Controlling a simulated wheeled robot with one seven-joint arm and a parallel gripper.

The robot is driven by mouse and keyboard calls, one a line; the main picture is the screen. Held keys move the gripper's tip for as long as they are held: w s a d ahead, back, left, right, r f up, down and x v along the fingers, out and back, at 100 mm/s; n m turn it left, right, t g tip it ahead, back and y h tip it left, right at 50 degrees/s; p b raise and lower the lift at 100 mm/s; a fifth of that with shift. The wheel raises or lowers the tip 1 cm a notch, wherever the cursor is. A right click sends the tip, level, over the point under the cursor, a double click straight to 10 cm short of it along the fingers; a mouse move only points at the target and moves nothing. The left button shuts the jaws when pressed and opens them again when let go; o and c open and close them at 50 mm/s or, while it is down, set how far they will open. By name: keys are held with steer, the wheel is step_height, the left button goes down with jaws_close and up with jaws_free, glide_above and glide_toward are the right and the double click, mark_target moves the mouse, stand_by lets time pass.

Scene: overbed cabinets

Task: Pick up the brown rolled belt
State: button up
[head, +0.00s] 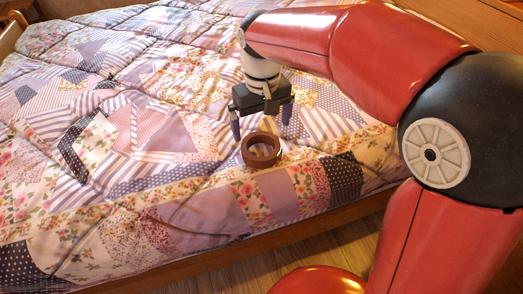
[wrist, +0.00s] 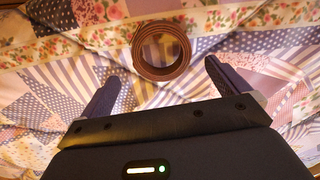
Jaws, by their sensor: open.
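The brown rolled belt (head: 262,150) lies on the patchwork quilt near the bed's front edge, as a round coil with an open centre. In the wrist view the belt (wrist: 161,50) is at the top middle, beyond the fingertips and roughly centred between them. My gripper (head: 262,133) points down just behind the belt in the head view, its two fingers spread apart. The wrist view shows the same gripper (wrist: 160,72) open, with nothing between its fingers. The belt appears apart from both fingers; the exact height of the fingertips above the quilt is hard to tell.
The patchwork quilt (head: 180,205) covers the bed and is slightly puffy, with no other loose objects near the belt. A wooden bed rail (head: 230,250) runs along the front edge, with wooden floor (head: 335,255) below. My red arm covers the right side of the head view.

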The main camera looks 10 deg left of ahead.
mark_target(261, 154)
step_height(261, 154, down, 8)
steer(key=shift+a+b, duration=0.15)
steer(key=shift+b, duration=0.55)
steer(key=shift+c, duration=0.3)
steer(key=c, duration=0.7)
